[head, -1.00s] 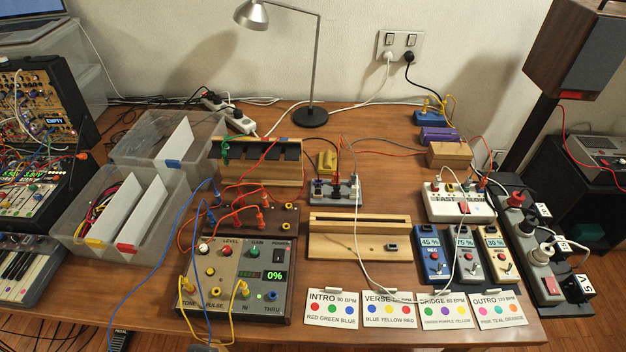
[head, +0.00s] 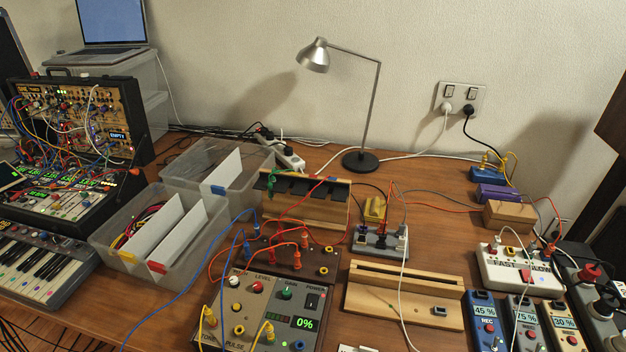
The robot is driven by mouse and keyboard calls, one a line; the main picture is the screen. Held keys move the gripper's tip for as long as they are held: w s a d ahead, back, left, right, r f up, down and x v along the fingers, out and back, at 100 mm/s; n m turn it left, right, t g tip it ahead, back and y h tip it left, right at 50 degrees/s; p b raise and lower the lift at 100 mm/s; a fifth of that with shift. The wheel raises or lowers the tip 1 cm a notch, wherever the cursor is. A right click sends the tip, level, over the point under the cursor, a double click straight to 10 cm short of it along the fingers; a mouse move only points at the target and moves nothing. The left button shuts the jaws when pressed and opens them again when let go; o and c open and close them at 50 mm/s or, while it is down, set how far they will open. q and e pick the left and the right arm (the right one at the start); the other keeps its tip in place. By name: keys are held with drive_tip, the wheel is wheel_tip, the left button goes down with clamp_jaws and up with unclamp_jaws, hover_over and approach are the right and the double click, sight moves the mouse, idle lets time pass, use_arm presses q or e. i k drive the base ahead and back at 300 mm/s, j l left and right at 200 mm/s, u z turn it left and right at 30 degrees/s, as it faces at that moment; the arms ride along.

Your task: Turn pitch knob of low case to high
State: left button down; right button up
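Two synth cases stand at the left. The upper one (head: 75,112) has a tan panel, many patch cables and a small blue display reading EMPTY. In front of it and lower is a black sloped case (head: 62,200) with green lit displays, coloured knobs and cables across its panel; it looks like the low case. Its left part is cut by the picture edge. Its labels are too small to read, so I cannot tell which knob is pitch or where it points. Neither of my grippers is in view.
A keyboard (head: 38,268) lies in front of the low case. Clear plastic bins (head: 105,240) with cables and white cards stand to its right. A grey box (head: 262,312) reading 0%, with a blue cable running left from that area, is at the front middle. A laptop (head: 110,25) is behind.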

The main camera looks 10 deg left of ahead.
sight(233, 283)
drive_tip(key=l+u, duration=0.1)
drive_tip(key=u, duration=1.05)
